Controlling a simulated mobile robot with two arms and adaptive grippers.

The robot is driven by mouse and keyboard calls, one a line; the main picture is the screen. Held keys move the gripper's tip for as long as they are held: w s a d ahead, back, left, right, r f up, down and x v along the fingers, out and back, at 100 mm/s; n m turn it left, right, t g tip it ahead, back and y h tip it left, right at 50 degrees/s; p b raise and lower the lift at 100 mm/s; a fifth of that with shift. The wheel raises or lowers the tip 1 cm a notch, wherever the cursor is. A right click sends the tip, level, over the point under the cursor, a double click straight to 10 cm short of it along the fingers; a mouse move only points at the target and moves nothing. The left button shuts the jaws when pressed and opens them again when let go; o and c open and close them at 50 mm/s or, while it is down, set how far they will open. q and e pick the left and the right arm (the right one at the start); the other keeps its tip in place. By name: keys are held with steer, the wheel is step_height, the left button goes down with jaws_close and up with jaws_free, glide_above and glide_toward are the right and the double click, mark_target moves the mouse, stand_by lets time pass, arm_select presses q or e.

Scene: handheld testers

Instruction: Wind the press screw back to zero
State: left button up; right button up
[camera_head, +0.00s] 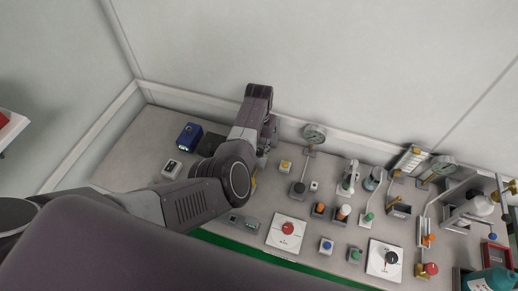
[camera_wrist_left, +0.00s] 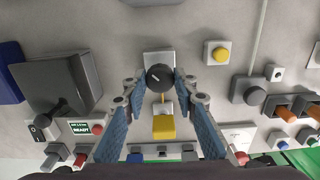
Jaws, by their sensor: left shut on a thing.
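A round black knob (camera_wrist_left: 160,77) with a white pointer line stands in front of a pale block, with a yellow block (camera_wrist_left: 163,127) below it in the left wrist view. It may be the press screw's knob; I cannot tell for sure. My left gripper (camera_wrist_left: 160,80) has its blue-padded fingers on either side of the knob, shut on it. The pointer line is tilted. In the head view my left gripper (camera_head: 266,145) is partly hidden by its own arm, and the knob is hidden. My right gripper is not in view.
A yellow push button (camera_wrist_left: 217,53) sits at the upper right.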

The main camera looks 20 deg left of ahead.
arm_select(q)
steer(key=shift+s+f, duration=0.2)
steer(key=shift+s, duration=0.05)
steer(key=o, duration=0.9)
steer(key=shift+o, duration=1.3)
steer(key=shift+w, duration=0.15)
steer(key=shift+r, duration=0.1)
